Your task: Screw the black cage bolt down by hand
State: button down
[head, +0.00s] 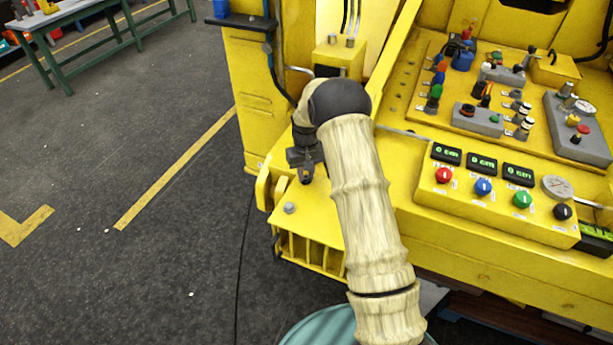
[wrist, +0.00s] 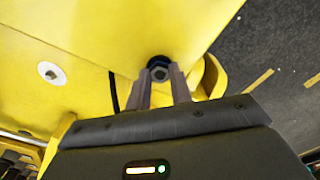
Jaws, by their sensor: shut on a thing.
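The black cage bolt (wrist: 159,70) shows in the wrist view as a dark round piece with a grey hex centre, at the yellow surface. My gripper (wrist: 161,80) has its two fingertips on either side of it and is shut on it. I cannot tell how deep the bolt sits.
A grey bolt head (head: 290,208) sits on the yellow slotted cage (head: 318,252); a similar one (wrist: 50,73) shows in the wrist view. A control panel (head: 500,195) with coloured knobs and displays lies right of my arm. The floor at left is open.

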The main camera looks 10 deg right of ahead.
jog(key=m+b, duration=0.1)
jog(key=m, duration=0.2)
jog(key=shift+w+r+m, duration=0.1)
jog(key=shift+m, duration=0.3)
jog(key=m, duration=0.4)
jog(key=shift+m, duration=0.3)
jog(key=m, duration=0.4)
jog(key=shift+r, duration=0.15)
jog(key=m, duration=0.4)
jog(key=shift+w, duration=0.1)
jog(key=m, duration=0.3)
jog(key=shift+r+m+p, duration=0.1)
jog(key=shift+m+p, duration=0.25)
jog(key=shift+m, duration=0.05)
jog(key=m+p, duration=0.1)
jog(key=m, duration=0.3)
jog(key=m+p, duration=0.1)
jog(key=m, duration=0.3)
jog(key=shift+m+p, duration=0.45)
jog(key=shift+m, duration=1.35)
